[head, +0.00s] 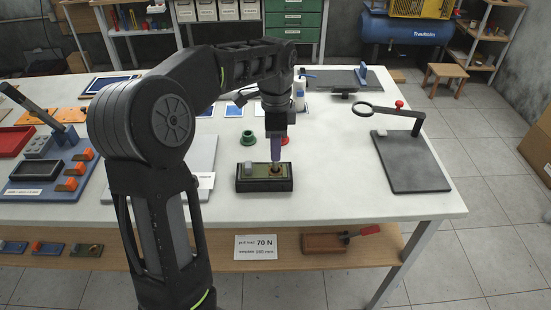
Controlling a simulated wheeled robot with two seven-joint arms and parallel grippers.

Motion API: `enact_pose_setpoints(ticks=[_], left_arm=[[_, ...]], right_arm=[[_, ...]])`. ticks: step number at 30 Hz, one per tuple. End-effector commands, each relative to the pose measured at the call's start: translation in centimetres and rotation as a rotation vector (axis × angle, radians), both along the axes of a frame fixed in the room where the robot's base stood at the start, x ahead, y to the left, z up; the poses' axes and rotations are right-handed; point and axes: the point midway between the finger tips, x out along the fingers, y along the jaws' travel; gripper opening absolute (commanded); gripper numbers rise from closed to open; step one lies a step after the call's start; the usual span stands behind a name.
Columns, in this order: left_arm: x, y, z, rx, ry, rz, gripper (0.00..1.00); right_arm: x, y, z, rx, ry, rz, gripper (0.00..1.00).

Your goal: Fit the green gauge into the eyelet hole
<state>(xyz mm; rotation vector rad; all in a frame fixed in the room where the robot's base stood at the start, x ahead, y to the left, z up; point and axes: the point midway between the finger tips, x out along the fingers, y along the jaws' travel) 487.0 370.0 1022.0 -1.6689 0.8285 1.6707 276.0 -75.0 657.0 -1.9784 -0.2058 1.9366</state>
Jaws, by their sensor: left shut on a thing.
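My left gripper (276,134) points straight down over the white table and is shut on a slim purple-grey piece (275,150). The piece is upright, and its lower end meets a round brownish spot on the right half of a black block (243,185) with an olive top. I cannot tell whether its tip is inside a hole or just above it. A green round flanged piece (248,137) stands on the table behind the block. A red piece (285,141) is partly hidden behind the gripper. My right gripper is not in view.
A blue board (50,185) with orange clips and a lever is at the left. The table right of the block is clear.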

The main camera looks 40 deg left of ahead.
Motion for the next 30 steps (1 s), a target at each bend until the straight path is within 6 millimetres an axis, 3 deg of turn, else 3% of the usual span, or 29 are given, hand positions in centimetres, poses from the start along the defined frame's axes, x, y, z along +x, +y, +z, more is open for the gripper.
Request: enact_pose_setpoints(ticks=[4, 12, 24, 25, 30], left_arm=[[0.0, 0.0, -0.4, -0.001, 0.001, 0.000, 0.00], [-0.1, 0.0, -3.6, -0.001, 0.001, 0.000, 0.00], [0.0, 0.0, -4.2, -0.001, -0.001, 0.000, 0.00], [0.0, 0.0, -4.0, -0.001, -0.001, 0.000, 0.16], [0.0, 0.0, -4.0, 0.000, 0.000, 0.000, 0.30]], right_arm=[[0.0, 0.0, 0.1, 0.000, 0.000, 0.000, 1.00], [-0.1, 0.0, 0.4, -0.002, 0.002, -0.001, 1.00], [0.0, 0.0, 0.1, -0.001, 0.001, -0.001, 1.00], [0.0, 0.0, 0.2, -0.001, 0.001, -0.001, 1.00], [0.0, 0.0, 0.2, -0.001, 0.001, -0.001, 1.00]])
